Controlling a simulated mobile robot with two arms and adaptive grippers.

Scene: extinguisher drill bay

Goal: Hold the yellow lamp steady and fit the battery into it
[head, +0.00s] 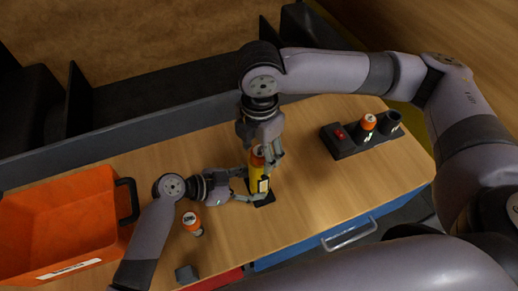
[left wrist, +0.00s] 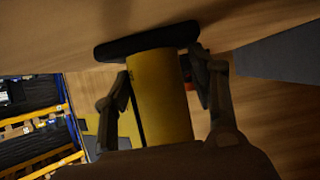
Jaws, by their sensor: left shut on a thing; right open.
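The yellow lamp (head: 259,180) stands on its dark base (head: 264,199) on the table. My left gripper (head: 257,185) is shut around the lamp's body from the left. In the left wrist view the yellow body (left wrist: 160,95) sits between the two fingers, with the dark base (left wrist: 146,41) beyond. A battery with an orange end (head: 257,158) is at the lamp's top. My right gripper (head: 267,153) is open beside that battery, its fingers close around it. I cannot tell how deep the battery sits in the lamp.
A loose orange-topped battery (head: 191,221) stands left of the lamp. A black charger (head: 345,146) at the right holds another battery (head: 368,122). An orange crate (head: 62,225) is at the far left. A small grey block (head: 186,273) lies near the front edge.

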